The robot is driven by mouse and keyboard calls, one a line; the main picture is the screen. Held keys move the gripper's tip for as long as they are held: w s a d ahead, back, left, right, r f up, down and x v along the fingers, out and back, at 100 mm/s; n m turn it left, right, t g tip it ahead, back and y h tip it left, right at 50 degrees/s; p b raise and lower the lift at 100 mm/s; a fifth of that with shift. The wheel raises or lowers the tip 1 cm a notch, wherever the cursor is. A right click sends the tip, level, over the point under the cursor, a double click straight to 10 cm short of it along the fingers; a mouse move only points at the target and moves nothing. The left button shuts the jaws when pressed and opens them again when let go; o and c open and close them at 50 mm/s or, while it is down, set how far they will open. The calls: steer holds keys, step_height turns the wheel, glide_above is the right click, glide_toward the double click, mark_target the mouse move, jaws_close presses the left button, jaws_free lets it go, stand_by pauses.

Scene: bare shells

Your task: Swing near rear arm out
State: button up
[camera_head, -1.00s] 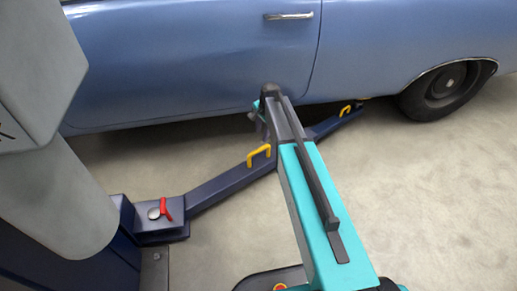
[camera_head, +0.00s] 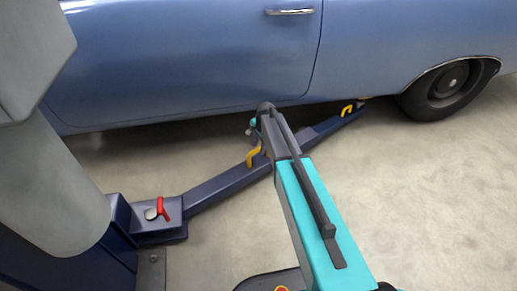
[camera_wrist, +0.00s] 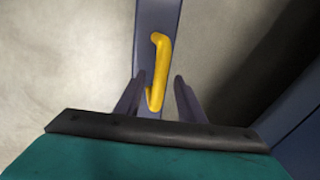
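The lift arm (camera_head: 225,185) is a dark blue beam running from its base at the lower left to under the blue car. A yellow handle (camera_head: 253,157) stands on its middle; it also shows in the wrist view (camera_wrist: 159,65). A second yellow handle (camera_head: 347,110) sits near the arm's far end. A red lever (camera_head: 163,208) is on the arm's pivot block. My gripper (camera_wrist: 154,88) is open above the beam. The handle's lower end lies between its fingers in the picture, nearer the left finger; contact cannot be told. In the head view my arm hides most of the gripper.
The blue car (camera_head: 190,60) spans the back, its wheel (camera_head: 447,85) at the right. A grey rounded column (camera_head: 55,180) stands at the left by the lift post. The pale floor (camera_head: 430,190) is clear to the right and in front of the beam.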

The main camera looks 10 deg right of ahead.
steer(key=shift+f, duration=0.2)
jaws_close()
